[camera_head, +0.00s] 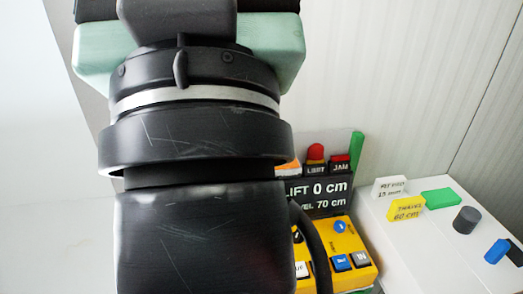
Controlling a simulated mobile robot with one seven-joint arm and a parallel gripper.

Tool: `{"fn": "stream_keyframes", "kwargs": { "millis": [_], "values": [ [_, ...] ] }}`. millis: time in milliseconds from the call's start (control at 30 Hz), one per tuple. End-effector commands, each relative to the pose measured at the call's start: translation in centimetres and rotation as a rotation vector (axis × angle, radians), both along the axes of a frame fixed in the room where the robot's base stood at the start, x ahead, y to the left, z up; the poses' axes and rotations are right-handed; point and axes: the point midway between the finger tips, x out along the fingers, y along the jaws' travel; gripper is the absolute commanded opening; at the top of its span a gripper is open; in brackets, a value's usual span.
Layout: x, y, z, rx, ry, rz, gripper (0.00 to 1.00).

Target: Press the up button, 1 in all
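A yellow control box (345,238) stands right of my arm, partly hidden behind it. A pale button marked "UP" (301,270) shows at the box's lower left, right beside my dark arm link. A blue button (341,262) and a grey button (361,260) sit to its right, and a round blue knob (340,227) is above them. A dark display (318,195) above the box reads "LIFT 0 cm" and a level of 70 cm, its left part covered. My black arm fills the middle of the picture; my gripper's fingers do not show.
A red lamp (315,153) and small signs marked "LIMIT" and "JAM" (340,164) sit above the display. A white block (450,235) at right carries small tags, a green block (441,197), a grey cylinder (467,220) and blue pieces (496,251). A ribbed wall is behind.

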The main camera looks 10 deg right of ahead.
Motion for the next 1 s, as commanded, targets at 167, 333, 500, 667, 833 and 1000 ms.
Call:
{"fn": "stream_keyframes", "kwargs": {
  "millis": [167,333,500,667,833,1000],
  "values": [
    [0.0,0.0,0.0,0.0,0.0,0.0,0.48],
    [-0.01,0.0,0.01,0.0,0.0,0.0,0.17],
    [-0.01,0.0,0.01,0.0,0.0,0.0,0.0],
    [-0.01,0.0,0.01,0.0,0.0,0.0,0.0],
    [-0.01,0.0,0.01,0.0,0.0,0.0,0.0],
    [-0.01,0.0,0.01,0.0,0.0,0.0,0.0]
  ]
}}
